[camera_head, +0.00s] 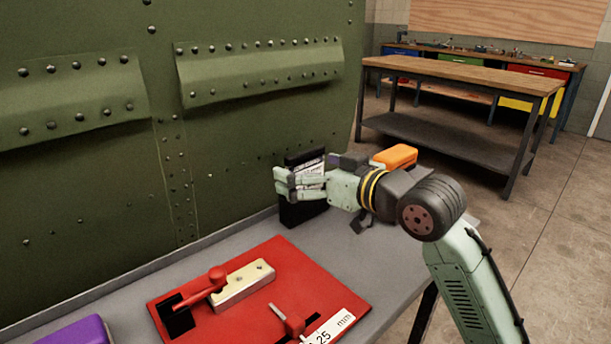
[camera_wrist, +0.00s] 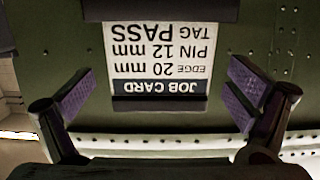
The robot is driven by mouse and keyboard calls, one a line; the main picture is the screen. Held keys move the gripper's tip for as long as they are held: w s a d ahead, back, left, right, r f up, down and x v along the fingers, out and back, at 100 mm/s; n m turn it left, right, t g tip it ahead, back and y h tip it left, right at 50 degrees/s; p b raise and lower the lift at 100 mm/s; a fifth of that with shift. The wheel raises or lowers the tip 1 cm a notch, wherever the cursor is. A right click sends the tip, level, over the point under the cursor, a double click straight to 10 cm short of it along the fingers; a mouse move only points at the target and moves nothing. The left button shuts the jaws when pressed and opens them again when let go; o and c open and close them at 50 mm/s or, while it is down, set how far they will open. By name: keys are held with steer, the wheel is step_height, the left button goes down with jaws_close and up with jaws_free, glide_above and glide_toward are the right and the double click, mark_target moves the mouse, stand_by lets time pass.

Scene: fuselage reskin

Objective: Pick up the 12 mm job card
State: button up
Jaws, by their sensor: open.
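The job card (camera_wrist: 158,58) fills the upper middle of the wrist view. It is white with a dark header and appears upside down, reading "EDGE 20 mm", "PIN 12 mm" and "TAG PASS". Dark strips border it at top and bottom. In the head view the card (camera_head: 311,168) shows in a black upright holder (camera_head: 303,213) on the grey bench against the green panel, partly hidden by my gripper. My gripper (camera_head: 283,184) is open in front of it. In the wrist view its two purple-padded fingers stand to either side of the card, with nothing gripped.
A red board (camera_head: 245,322) with a metal fixture and red handles lies on the bench at front. A purple item (camera_head: 78,333) is at lower left. An orange box (camera_head: 395,156) is behind my wrist. The riveted green panel (camera_head: 100,190) rises directly behind the bench.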

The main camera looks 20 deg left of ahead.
steer(key=shift+w+a+f, duration=0.1)
steer(key=shift+w+a, duration=0.2)
steer(key=shift+a, duration=0.1)
steer(key=c, duration=1.3)
